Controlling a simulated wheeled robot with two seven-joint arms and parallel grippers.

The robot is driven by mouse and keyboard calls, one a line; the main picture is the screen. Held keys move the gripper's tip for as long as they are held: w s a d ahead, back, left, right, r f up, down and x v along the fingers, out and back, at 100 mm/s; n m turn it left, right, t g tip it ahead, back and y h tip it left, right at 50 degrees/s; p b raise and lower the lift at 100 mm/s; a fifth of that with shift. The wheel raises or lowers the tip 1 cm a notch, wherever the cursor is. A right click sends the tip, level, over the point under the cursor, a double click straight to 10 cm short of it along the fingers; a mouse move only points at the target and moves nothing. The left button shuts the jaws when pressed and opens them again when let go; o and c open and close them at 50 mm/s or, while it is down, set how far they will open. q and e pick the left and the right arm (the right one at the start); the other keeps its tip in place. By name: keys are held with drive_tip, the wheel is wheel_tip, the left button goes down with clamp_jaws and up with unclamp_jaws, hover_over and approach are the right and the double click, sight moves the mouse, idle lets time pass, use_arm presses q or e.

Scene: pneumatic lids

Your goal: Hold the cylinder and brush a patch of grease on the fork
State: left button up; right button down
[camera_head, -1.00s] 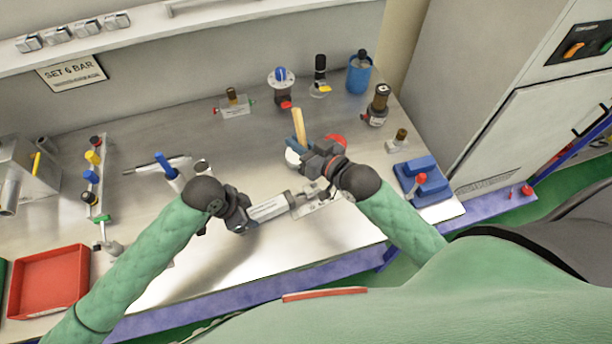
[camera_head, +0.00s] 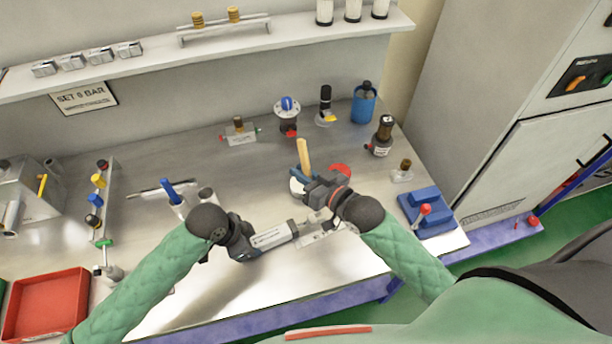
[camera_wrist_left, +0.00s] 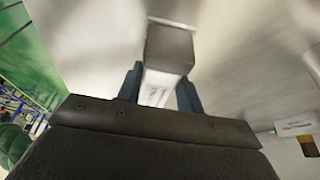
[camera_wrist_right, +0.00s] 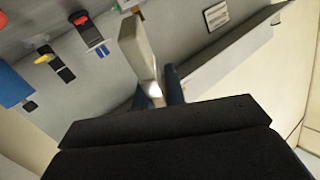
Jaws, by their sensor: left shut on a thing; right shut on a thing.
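My left gripper (camera_head: 246,243) is shut on the silver cylinder (camera_head: 272,238), which lies nearly level above the table's front part. In the left wrist view the cylinder's dark end block (camera_wrist_left: 170,48) shows beyond the fingers. The cylinder's right end, with the fork (camera_head: 317,226), sits below my right wrist and is partly hidden. My right gripper (camera_head: 303,173) is shut on the brush (camera_head: 304,153), whose pale wooden handle points up. The handle also shows in the right wrist view (camera_wrist_right: 138,45).
A red disc (camera_head: 340,170) lies behind my right gripper. A red tray (camera_head: 45,305) is at the front left. A blue block with a red lever (camera_head: 425,212) is at the right. Bottles and valves stand along the back.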

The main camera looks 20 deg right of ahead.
wheel_tip(320, 180, down, 8)
drive_tip(key=a+n+g, duration=0.1)
drive_tip(key=n, duration=0.2)
drive_tip(key=shift+s+a+r+y, duration=0.15)
drive_tip(key=shift+s+a+y, duration=0.05)
drive_tip(key=shift+a+y, duration=0.2)
idle(0.6)
drive_tip(key=shift+f, duration=0.45)
idle(1.2)
drive_tip(key=shift+s+d, duration=0.1)
drive_tip(key=shift+s, duration=0.15)
drive_tip(key=shift+s, duration=0.3)
drive_tip(key=shift+w, duration=0.25)
drive_tip(key=shift+w+f, duration=0.1)
drive_tip(key=shift+w, duration=0.15)
drive_tip(key=shift+w, duration=0.25)
drive_tip(key=shift+w, duration=0.3)
